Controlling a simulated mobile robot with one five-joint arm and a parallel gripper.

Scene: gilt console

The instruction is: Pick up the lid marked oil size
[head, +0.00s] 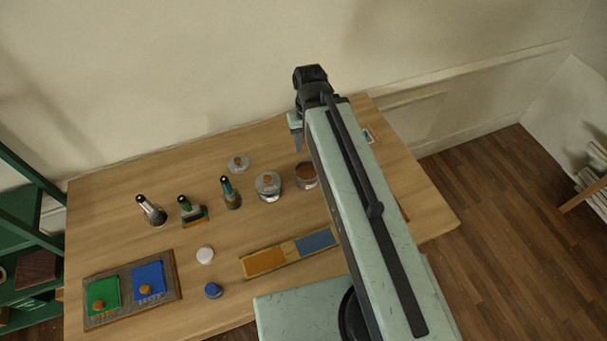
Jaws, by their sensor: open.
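I cannot read any oil size marking, so I cannot tell which piece is the lid it names. A clear round piece with a brown knob (238,163), which looks like a loose lid, lies on the back of the wooden table (130,215). A jar (268,186) with a similar brown-knobbed top stands in front of it, to the right. A round pot with a brown top or contents (306,176) stands beside the jar. My gripper (297,132) is open above the back of the table, right of these pieces; its far side is partly hidden by my arm.
Several dark-topped bottles or brushes (151,210) stand left of the jar. A tray (177,289) holds green and blue squares with knobs. A white disc (205,254), a blue-topped piece (213,290) and an orange-and-blue strip (265,262) lie in front.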

